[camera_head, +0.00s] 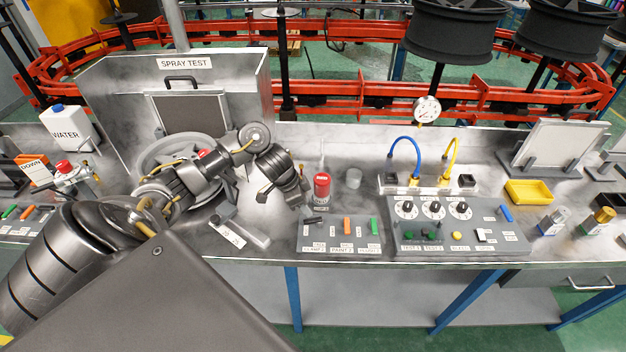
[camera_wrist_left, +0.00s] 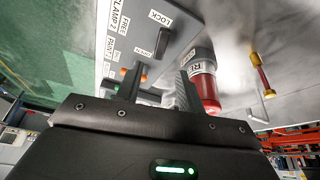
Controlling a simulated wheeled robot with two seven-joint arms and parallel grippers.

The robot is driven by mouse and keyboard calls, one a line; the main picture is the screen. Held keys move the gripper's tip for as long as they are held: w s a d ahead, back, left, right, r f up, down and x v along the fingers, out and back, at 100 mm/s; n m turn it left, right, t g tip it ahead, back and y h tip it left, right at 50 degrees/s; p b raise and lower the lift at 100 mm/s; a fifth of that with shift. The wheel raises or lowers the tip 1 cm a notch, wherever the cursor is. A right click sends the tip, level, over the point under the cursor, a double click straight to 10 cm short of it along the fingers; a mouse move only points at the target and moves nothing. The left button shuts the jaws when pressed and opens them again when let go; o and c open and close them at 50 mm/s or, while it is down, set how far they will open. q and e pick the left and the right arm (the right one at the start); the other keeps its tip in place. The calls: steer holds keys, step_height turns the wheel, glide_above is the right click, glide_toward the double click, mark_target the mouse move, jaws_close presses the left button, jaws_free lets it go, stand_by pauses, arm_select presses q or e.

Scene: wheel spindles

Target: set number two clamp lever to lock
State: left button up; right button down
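The number two clamp lever is a short black handle (camera_wrist_left: 163,42) on a grey panel (camera_wrist_left: 190,25) in the left wrist view. The panel has CLAMP 2, FREE and LOCK labels around the lever. I cannot tell surely which setting it is in. In the head view the lever (camera_head: 312,220) is at the left end of the small panel (camera_head: 340,246). My left gripper (camera_wrist_left: 157,88) is open, with its two fingers apart and nothing between them. In the head view it (camera_head: 299,198) hangs just above and behind the lever, apart from it. My right gripper is not in view.
Orange (camera_head: 347,226) and green (camera_head: 374,226) levers sit right of the clamp lever. A red bottle (camera_head: 322,187) stands close behind the panel, beside the left gripper. A larger control panel (camera_head: 458,243) is to the right, and the spray test box (camera_head: 250,85) is behind left.

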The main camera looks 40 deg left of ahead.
mark_target(316, 219)
arm_select(q)
steer(key=x, duration=0.6)
steer(key=shift+w+d+f, duration=0.1)
steer(key=shift+f, duration=0.3)
